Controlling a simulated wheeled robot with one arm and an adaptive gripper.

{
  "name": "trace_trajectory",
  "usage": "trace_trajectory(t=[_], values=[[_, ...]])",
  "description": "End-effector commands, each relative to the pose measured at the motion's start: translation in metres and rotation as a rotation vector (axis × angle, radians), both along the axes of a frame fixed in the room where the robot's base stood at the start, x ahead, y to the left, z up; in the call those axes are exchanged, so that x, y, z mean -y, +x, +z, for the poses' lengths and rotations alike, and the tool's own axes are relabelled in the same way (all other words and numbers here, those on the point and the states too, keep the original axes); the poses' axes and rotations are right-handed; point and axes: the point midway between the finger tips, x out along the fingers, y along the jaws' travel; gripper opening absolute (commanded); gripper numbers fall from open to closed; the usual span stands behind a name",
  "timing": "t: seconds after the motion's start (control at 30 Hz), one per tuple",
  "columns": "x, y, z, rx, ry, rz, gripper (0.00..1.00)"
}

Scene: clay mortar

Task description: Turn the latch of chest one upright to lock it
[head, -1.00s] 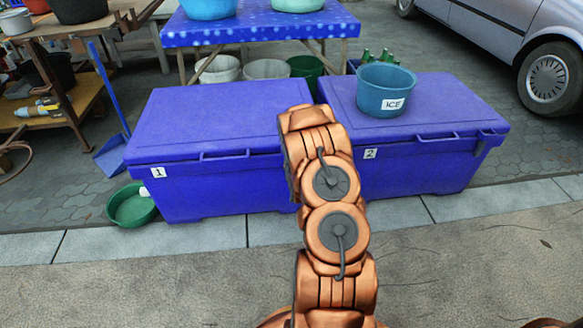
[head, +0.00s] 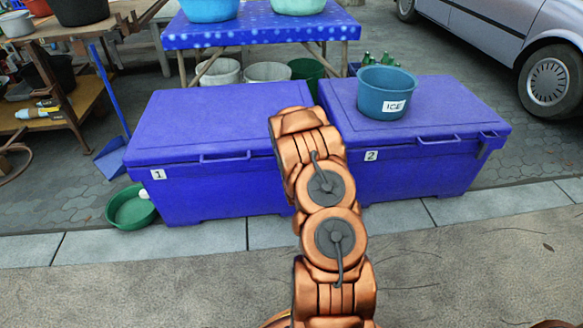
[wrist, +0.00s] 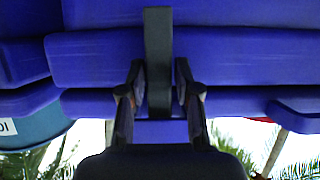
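Chest one (head: 215,190) is a blue cooler with a "1" label, its lid down. Its latch is hidden behind my arm in the head view. In the wrist view, which looks upside down, a dark grey bar, the latch (wrist: 158,50), runs straight up and down in the picture against the blue chest front. My gripper (wrist: 159,78) has one finger on each side of this bar. Narrow gaps show between bar and fingers, so it is open around the latch; whether either finger touches it is unclear. In the head view my gripper is hidden behind my arm.
Chest two (head: 420,175) stands close on the right, with a blue ICE bucket (head: 386,93) on its lid. A green basin (head: 131,208) lies at the left of chest one. A blue table (head: 260,27) stands behind. The pavement in front is clear.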

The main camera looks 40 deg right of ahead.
Motion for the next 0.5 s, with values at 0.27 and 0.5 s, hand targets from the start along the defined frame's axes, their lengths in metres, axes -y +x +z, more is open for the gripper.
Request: trace_trajectory(t=[0.27,0.5], values=[[0.0003,-0.0003,-0.0002,0.000,0.000,-0.001,0.52],[0.0000,-0.0010,0.0000,0.000,0.002,-0.002,0.52]])
